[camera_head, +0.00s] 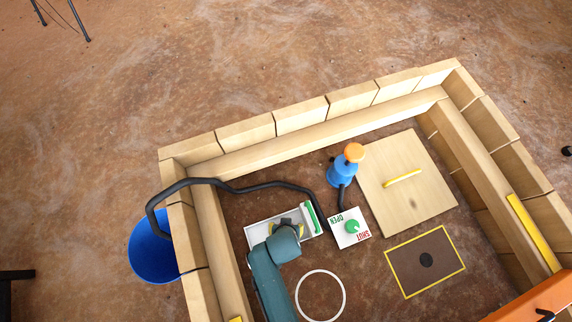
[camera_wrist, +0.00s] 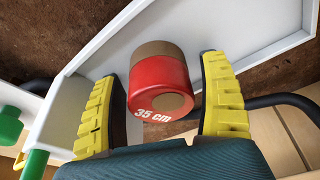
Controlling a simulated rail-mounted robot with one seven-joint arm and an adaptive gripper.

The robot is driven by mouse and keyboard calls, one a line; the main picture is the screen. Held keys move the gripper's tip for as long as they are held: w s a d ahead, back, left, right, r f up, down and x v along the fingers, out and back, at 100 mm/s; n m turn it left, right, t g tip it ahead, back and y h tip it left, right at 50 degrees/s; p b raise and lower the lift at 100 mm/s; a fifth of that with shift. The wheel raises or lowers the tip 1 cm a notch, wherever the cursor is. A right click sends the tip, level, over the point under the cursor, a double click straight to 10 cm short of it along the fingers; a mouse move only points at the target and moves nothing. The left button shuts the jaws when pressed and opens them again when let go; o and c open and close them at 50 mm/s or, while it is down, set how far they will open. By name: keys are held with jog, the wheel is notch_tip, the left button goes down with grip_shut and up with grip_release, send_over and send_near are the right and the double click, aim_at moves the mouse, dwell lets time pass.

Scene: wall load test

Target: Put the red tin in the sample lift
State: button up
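The red tin (camera_wrist: 160,83) is between the two yellow fingers of my gripper (camera_wrist: 165,90) in the wrist view. It has brown ends and a white "35 cm" marking. No thing is labelled as the sample lift.
A white box (camera_head: 347,239) with a green knob, marked OPEN and SHUT, stands right of the tray. A blue pump (camera_head: 341,174), a wooden board (camera_head: 408,205) and a black hose (camera_head: 258,189) are nearby. Wooden walls (camera_head: 300,137) enclose the area. A blue bucket (camera_head: 150,255) stands outside.

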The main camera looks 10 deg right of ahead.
jog(key=d+p+v, duration=0.1)
jog(key=p+v, duration=0.6)
jog(key=v, duration=0.5)
jog(key=w+r+t, duration=0.3)
jog(key=w+r, duration=0.3)
jog(key=r, duration=0.3)
jog(key=w+a+r+n+t+y, duration=0.1)
jog(key=w+r+t, duration=0.2)
jog(key=w+r, duration=0.5)
jog(key=w+r+t, duration=0.3)
jog(key=w+r, duration=0.2)
jog(key=r, duration=0.6)
jog(key=s+d+r+t, duration=0.1)
jog(key=r+t, duration=0.2)
jog(key=r, duration=0.8)
jog(key=s+d+r+n+t, duration=0.1)
jog(key=s+d+r+t, duration=0.1)
jog(key=r, duration=1)
jog(key=s+d+r+n+t, duration=0.1)
jog(key=r+t, duration=0.4)
jog(key=r, duration=0.7)
jog(key=shift+s+d+h, duration=0.15)
jog(key=shift+s+h, duration=0.15)
jog(key=shift+s, duration=0.25)
